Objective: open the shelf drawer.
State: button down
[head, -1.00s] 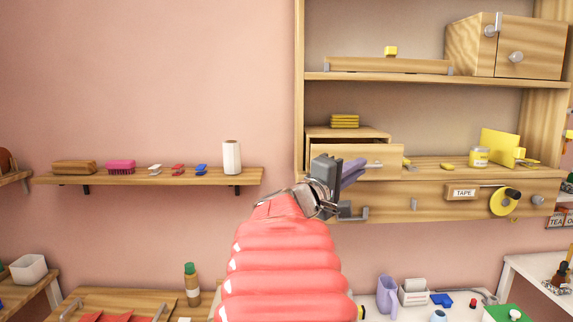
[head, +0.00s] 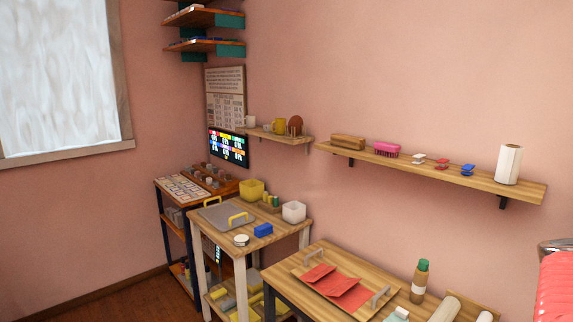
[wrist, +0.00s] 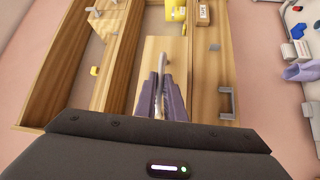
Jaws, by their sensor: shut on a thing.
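In the wrist view, the purple fingers of my gripper (wrist: 161,98) are closed at the front of the small wooden shelf drawer (wrist: 176,48). A thin pale grey piece, seemingly its handle (wrist: 161,72), shows between the fingers. The fingers hide part of the drawer front. How far the drawer stands out from its box is hard to tell from this angle. The head view shows neither the drawer nor my gripper, only part of my red arm at the right edge.
In the head view, a wall shelf (head: 440,178) holds brushes and a white roll, above a wooden table (head: 290,282) with a red-clothed tray (head: 305,285).

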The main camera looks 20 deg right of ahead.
jog(key=c, duration=1.8)
grip_release()
jog(key=shift+s+f, duration=0.1)
jog(key=shift+s, duration=0.15)
jog(key=shift+c, duration=0.2)
